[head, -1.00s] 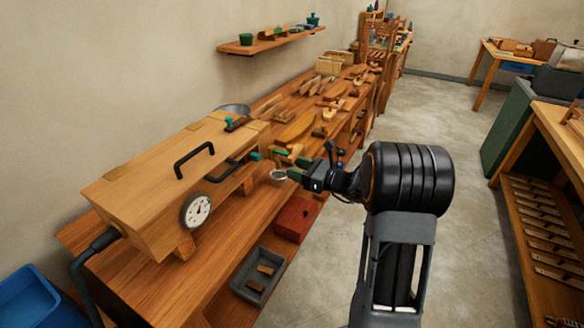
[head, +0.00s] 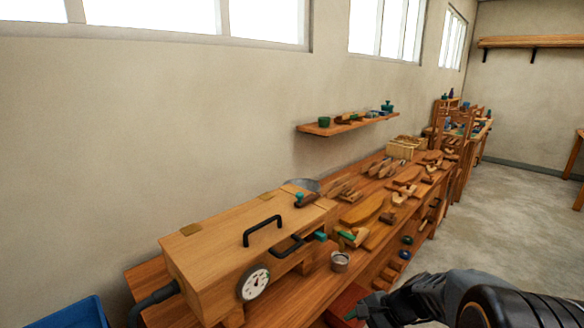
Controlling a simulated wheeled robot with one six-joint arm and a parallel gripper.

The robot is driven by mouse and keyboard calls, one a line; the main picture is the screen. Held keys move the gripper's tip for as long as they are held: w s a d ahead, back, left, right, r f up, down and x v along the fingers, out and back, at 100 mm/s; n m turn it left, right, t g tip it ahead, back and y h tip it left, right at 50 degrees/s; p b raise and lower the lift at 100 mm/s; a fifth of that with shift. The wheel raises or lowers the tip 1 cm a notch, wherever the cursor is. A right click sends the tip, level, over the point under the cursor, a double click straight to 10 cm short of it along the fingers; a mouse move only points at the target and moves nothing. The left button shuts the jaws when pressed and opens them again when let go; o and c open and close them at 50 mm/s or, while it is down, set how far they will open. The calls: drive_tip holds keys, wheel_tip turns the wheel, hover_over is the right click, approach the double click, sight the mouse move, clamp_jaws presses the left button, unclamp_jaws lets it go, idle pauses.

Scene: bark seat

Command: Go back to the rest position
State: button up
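My gripper (head: 358,314) shows at the bottom edge of the head view, right of centre. It is low, in front of the workbench and above a red box, apart from the tools on the bench.
A long wooden workbench (head: 300,310) runs along the wall. A wooden steam box (head: 215,258) with black handles and a dial stands on it, beside a metal cup (head: 340,262) and several wooden tools. A blue bin (head: 75,314) is at lower left. The floor (head: 510,225) at right is clear.

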drive_tip(key=s+r+n+t+h, duration=0.2)
drive_tip(key=s+r+n+h, duration=0.5)
drive_tip(key=n, duration=0.5)
drive_tip(key=shift+s+d+r+h, duration=0.35)
drive_tip(key=shift+s+h, duration=0.25)
drive_tip(key=shift+s, duration=0.7)
